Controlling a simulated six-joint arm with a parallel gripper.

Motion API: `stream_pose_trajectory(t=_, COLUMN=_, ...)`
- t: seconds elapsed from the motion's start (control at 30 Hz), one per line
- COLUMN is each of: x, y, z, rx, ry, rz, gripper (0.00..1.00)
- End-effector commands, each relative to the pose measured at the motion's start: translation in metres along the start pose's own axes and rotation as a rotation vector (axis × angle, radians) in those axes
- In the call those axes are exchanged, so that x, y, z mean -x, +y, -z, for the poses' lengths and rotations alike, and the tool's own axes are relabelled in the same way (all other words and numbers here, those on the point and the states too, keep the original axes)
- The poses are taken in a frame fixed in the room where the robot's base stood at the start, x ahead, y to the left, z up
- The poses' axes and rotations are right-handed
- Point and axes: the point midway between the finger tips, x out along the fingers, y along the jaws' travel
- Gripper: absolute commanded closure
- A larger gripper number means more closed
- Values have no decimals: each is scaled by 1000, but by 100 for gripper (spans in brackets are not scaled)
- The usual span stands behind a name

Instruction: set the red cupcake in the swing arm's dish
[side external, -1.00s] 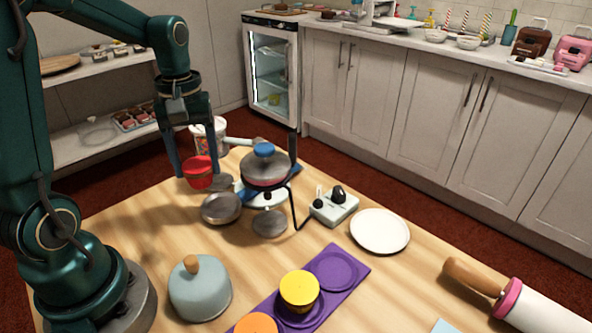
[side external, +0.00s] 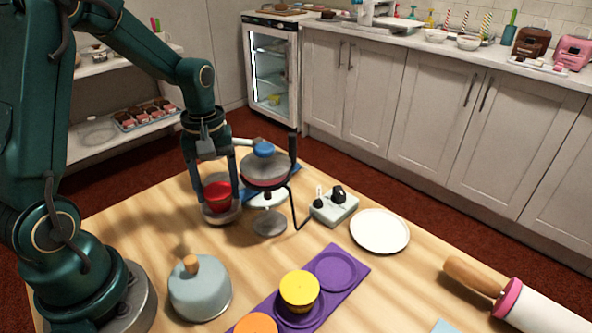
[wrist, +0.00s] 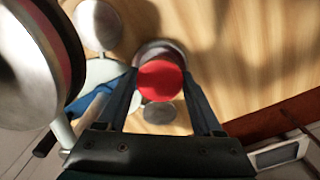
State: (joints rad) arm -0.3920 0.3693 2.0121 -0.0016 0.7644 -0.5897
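The red cupcake (side external: 217,192) is between the fingers of my gripper (side external: 218,187), with a finger against each side. It is low over the swing arm's grey dish (side external: 222,217), within its outline; whether its bottom touches the dish is hidden. In the wrist view the red top (wrist: 160,80) sits between my fingertips (wrist: 160,77), and the dish rim (wrist: 157,47) shows past it. The stand with a grey round top and blue knob (side external: 264,150) is just right of my gripper.
A grey control box (side external: 334,207), white plate (side external: 380,231), purple tray (side external: 340,268) with a yellow cupcake (side external: 300,289), and blue-grey dome (side external: 200,292) lie nearer the front. Bare wood lies left of the dish.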

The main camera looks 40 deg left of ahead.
Motion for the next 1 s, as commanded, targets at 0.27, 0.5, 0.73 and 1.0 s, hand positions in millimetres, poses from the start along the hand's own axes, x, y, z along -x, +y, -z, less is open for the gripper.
stream_pose_trajectory(t=0.27, x=0, y=0, z=0, rx=0, ry=0, rz=0, gripper=3)
stream_pose_trajectory(t=0.5, x=7, y=0, z=1, rx=0, ry=3, rz=-2, gripper=3)
stream_pose_trajectory(t=0.73, x=47, y=1, z=2, rx=0, ry=8, rz=-6, gripper=3)
stream_pose_trajectory(t=1.0, x=99, y=1, z=1, rx=0, ry=6, rz=-4, gripper=3)
